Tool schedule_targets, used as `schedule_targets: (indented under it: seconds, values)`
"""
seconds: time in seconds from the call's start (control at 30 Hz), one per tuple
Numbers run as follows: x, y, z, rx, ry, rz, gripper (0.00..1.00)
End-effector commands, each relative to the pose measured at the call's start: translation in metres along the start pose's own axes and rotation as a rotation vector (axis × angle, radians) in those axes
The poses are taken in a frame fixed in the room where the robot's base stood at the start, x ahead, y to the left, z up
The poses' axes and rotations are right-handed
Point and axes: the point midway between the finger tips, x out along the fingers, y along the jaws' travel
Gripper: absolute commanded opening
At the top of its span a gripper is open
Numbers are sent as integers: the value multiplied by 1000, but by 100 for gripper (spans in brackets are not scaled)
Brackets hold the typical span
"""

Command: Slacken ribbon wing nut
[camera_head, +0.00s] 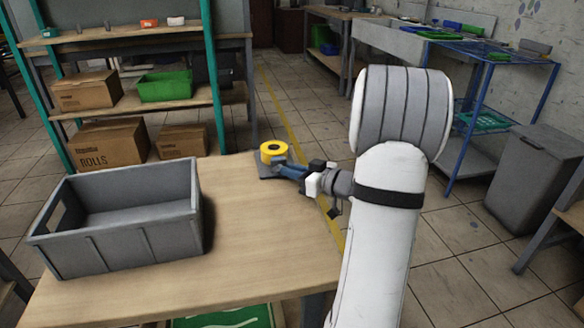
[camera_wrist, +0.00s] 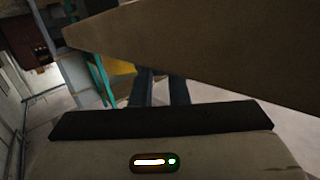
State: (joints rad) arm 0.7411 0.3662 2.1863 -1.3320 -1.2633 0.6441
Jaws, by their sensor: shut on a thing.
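My gripper (camera_head: 282,170) reaches in from the right, low against the front right side of the roll's holder. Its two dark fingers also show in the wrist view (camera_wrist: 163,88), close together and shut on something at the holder. The wing nut cannot be made out; the fingers and holder hide it. A yellow patch (camera_wrist: 124,80) shows beside the fingers in the wrist view.
A grey open bin (camera_head: 120,252) stands on the left of the wooden table (camera_head: 245,240). The table between bin and holder is clear. A shelf with teal posts (camera_head: 212,75) carries cardboard boxes (camera_head: 108,145) and a green crate (camera_head: 165,86). A grey bin (camera_head: 535,175) stands on the floor right.

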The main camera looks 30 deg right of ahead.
Motion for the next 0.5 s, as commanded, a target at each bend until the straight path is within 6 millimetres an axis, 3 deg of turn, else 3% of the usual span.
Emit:
schedule_targets:
  seconds: [0.17,0.2,0.43,0.5]
  values:
    - [0,0,0,-2,2,-1,0]
    - [1,0,0,-1,2,-1,18]
    - [0,0,0,-1,2,-1,37]
    - [0,0,0,-1,2,-1,37]
